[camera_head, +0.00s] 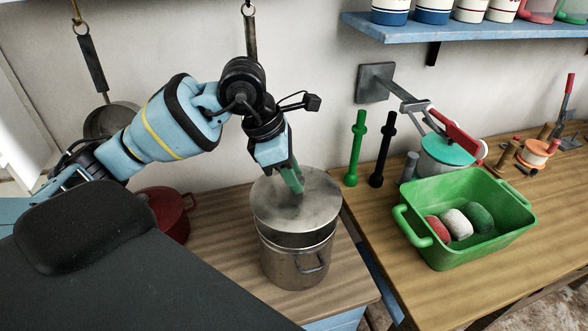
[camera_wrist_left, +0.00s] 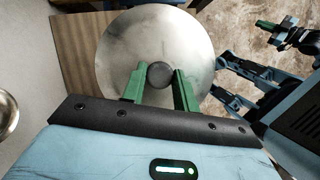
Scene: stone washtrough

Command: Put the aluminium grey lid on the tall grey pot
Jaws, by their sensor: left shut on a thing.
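The aluminium grey lid (camera_head: 270,205) is a wide round disc with a dark knob (camera_wrist_left: 160,75). My left gripper (camera_head: 292,185) is shut on this knob, its green fingers on either side of it in the left wrist view. The tall grey pot (camera_head: 285,265) stands upright on the wooden counter directly below the lid. A dark gap shows between the lid's near edge and the pot's rim, so the lid appears held just above the pot. The lid hides most of the pot's opening. My right gripper (camera_wrist_left: 279,24) shows small in the left wrist view, its green fingers apart.
A red pot (camera_head: 165,212) stands left of the tall pot, partly behind my arm. A green tub (camera_head: 445,245) with several balls stands on the right counter. Green and black upright rods (camera_head: 356,150) stand behind. A pan (camera_head: 110,118) hangs on the wall.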

